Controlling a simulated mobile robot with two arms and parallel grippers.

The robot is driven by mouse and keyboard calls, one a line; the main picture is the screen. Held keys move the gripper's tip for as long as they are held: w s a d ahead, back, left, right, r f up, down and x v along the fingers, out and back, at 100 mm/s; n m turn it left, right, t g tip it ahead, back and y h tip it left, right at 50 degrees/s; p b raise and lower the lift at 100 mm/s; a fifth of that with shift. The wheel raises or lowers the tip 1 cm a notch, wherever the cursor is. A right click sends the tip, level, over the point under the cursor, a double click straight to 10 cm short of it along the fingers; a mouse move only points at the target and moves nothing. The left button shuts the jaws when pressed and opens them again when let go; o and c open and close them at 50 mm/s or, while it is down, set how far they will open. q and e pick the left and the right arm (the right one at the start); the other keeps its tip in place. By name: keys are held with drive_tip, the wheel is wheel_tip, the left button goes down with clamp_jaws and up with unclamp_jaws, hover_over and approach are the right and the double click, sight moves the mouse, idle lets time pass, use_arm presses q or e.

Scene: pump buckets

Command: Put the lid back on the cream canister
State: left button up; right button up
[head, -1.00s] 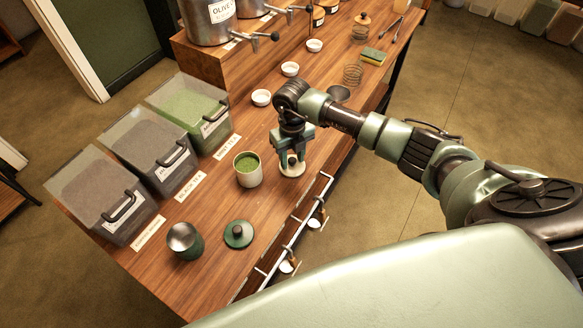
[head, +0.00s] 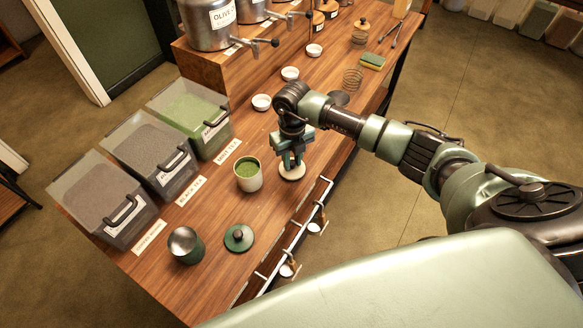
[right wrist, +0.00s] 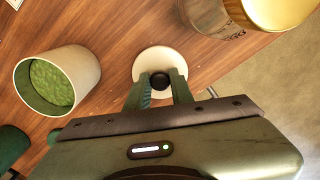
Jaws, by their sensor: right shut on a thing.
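The cream canister (head: 249,176) stands open and upright on the wooden table, filled with green contents. It also shows at the left in the right wrist view (right wrist: 84,72). The cream lid (head: 292,173) lies on the table to the right of the canister, apart from it. In the right wrist view the lid (right wrist: 150,60) is a pale disc with a dark round knob (right wrist: 160,80). My right gripper (head: 292,160) is over the lid, its fingers (right wrist: 159,85) shut on the knob from either side. My left gripper is not in view.
A green canister (head: 186,246) and a green lid (head: 239,237) are near the front of the table. Bins (head: 190,118) line the left edge. White bowls (head: 262,102) stand behind. A rail with hooks (head: 300,232) runs along the right edge.

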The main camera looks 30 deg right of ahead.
drive_tip(key=shift+r+p, duration=1.15)
drive_tip(key=shift+r, duration=0.6)
